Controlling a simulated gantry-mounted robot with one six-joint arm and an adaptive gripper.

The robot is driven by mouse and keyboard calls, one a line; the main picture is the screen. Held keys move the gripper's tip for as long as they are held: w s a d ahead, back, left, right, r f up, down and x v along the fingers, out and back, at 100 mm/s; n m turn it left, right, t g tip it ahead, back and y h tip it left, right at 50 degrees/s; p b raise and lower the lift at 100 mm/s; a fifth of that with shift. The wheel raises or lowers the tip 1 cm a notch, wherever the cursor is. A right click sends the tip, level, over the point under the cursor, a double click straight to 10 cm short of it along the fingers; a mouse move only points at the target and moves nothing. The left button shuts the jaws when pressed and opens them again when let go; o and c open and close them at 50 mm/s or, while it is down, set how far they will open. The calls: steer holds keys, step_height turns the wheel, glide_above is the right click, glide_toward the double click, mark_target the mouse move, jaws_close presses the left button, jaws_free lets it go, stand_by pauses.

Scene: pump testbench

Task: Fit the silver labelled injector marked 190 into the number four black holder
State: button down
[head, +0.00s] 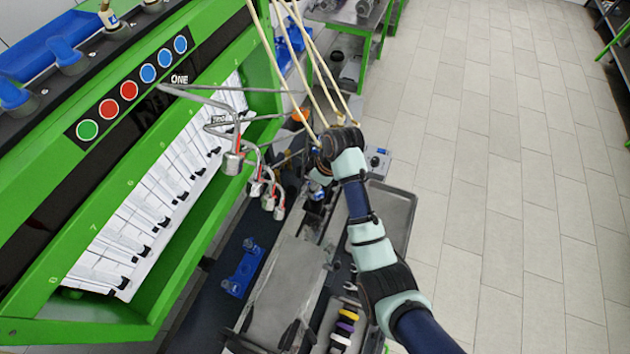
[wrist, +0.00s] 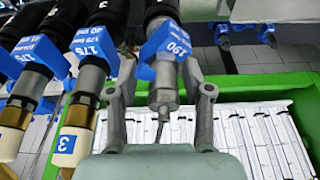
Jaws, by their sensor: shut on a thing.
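In the wrist view, my gripper (wrist: 158,72) is shut around the silver injector (wrist: 164,97), one finger on each side. The injector is upright and carries a blue label (wrist: 176,48) reading 190. Its upper end meets a black holder (wrist: 161,9) directly above, in line with it. How deep it sits is hidden by the label and the angle. The holder's number is not readable. In the head view, my wrist is beside the green bench, and the gripper's fingers and the injector cannot be made out.
Left of my gripper in the wrist view, other injectors with blue labels hang close by, one with a cap marked 3 (wrist: 67,144). Below is the green trough (wrist: 240,86) with white measuring tubes (wrist: 262,137). In the head view, loose metal pipes (head: 232,160) hang beside the bench.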

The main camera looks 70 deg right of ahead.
steer(key=shift+f, duration=0.15)
steer(key=c, duration=0.7)
jaws_free()
steer(key=shift+c, duration=0.2)
steer(key=p+v, duration=0.3)
steer(key=shift+w, duration=0.1)
steer(key=v, duration=0.8)
